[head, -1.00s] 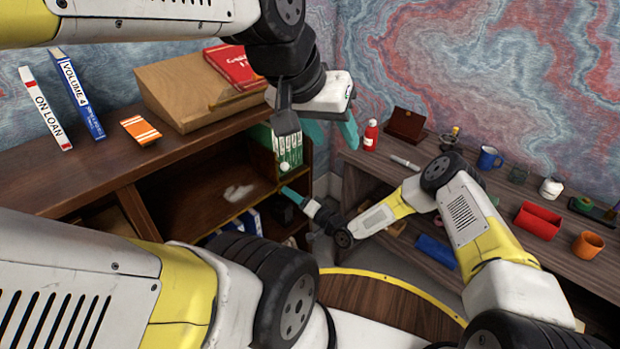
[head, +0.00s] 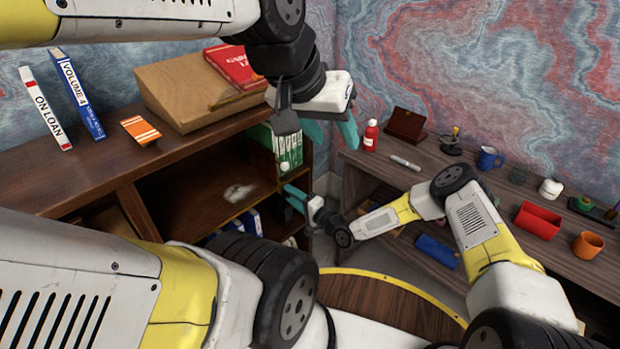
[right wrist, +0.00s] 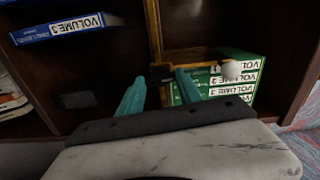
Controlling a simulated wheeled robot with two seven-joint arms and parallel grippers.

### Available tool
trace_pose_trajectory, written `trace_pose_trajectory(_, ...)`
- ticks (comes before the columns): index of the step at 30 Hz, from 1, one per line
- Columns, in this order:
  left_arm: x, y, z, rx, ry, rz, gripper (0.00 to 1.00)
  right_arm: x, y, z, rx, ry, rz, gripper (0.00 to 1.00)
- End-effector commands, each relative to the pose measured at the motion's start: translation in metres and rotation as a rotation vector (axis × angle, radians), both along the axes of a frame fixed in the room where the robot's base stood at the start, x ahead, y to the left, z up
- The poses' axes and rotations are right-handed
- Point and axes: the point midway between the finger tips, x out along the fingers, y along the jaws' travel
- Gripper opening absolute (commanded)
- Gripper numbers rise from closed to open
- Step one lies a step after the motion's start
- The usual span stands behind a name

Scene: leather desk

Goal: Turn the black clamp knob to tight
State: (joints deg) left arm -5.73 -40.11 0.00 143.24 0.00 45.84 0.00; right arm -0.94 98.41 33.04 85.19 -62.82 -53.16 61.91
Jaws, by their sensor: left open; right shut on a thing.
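A small dark piece, which looks like the black clamp knob (right wrist: 160,79), shows between the teal fingers of my right gripper (right wrist: 158,88) in the right wrist view. It sits at the lower end of an upright wooden divider, beside green volumes (right wrist: 220,88). The fingers are spaced apart on either side of it; its marks cannot be read. In the head view my right gripper (head: 294,197) reaches into the bookcase from the right, and the knob is hidden there. My left gripper (head: 332,130) is open and empty, above and right of the bookcase.
A white ball (right wrist: 232,70) is close to the right finger. A desk on the right holds a red tray (head: 537,222) and mugs.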

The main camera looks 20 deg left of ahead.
Motion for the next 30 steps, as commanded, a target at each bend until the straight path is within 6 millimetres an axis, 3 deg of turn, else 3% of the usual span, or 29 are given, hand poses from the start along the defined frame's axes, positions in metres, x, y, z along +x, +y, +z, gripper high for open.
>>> trace_pose_trajectory(7, 0.0, 0.0, 0.0, 0.0, 0.0, 0.0, 0.48, 0.0, -0.001, -0.002, -0.003, 0.001, 0.0, 0.01)
trace_pose_trajectory(8, 0.0, 0.0, 0.0, 0.0, 0.0, 0.0, 0.48, 0.0, -0.001, -0.002, -0.003, 0.001, 0.0, 0.44)
trace_pose_trajectory(11, 0.0, 0.0, 0.0, 0.0, 0.0, 0.0, 0.48, 0.0, -0.001, -0.002, -0.003, 0.001, 0.0, 0.63)
trace_pose_trajectory(22, 0.0, 0.0, 0.0, 0.0, 0.0, 0.0, 0.48, -0.001, -0.004, -0.001, -0.002, 0.001, 0.0, 0.64)
trace_pose_trajectory(30, 0.0, 0.0, 0.0, 0.0, 0.0, 0.0, 0.48, -0.016, -0.043, -0.001, -0.002, 0.003, -0.002, 0.64)
